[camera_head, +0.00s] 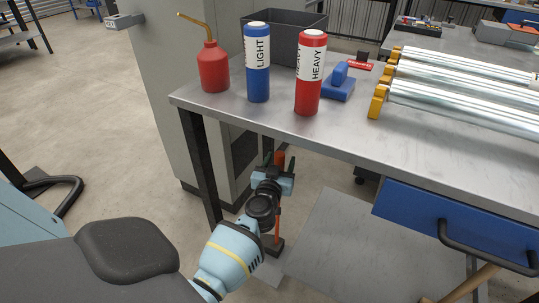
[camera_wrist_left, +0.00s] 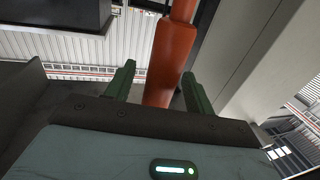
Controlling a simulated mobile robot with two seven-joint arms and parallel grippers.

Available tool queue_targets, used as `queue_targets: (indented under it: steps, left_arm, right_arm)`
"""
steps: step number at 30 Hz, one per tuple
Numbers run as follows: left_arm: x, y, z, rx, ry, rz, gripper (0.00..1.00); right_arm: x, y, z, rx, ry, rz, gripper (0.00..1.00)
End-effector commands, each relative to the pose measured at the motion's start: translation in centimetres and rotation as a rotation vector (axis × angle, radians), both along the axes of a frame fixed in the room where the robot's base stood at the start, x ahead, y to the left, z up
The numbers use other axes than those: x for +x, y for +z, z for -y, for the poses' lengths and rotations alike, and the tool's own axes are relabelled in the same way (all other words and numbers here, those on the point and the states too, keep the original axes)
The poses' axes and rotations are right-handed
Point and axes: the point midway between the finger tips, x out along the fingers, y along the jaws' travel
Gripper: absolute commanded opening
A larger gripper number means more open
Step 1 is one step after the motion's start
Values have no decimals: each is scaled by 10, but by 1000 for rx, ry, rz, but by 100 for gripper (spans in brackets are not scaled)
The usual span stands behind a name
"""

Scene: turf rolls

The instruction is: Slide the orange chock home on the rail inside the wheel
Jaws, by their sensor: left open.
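My left gripper (camera_head: 279,161) is beside the bench's front left leg, below the tabletop. Its two green fingers are open in the left wrist view (camera_wrist_left: 159,72), with an upright orange-red handle (camera_wrist_left: 168,62) between them. Gaps show on both sides of the handle, so it is not clasped. In the head view the orange-red handle (camera_head: 277,235) runs down behind my wrist to a dark foot on the floor. I cannot make out an orange chock, a rail or a wheel. My right gripper is not in view.
The grey bench (camera_head: 200,98) stands above and right of the left gripper. It bears a red oil can (camera_head: 214,72), a blue bottle (camera_head: 258,85), a red bottle (camera_head: 308,92) and shiny rollers (camera_head: 455,100). A blue drawer (camera_head: 455,225) hangs under it. A grey cabinet (camera_head: 165,85) stands behind.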

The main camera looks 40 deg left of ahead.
Motion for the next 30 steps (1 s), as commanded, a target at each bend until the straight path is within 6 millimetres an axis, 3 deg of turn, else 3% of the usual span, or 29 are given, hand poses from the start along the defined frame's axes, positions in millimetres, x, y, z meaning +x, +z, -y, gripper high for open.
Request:
queue_targets:
  steps: [5,17,30]
  left_arm:
    - [0,1,0,0,0,0,54]
    - [0,0,0,0,0,0,1]
    - [0,0,0,0,0,0,0]
  right_arm:
    - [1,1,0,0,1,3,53]
    - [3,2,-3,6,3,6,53]
    - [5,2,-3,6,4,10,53]
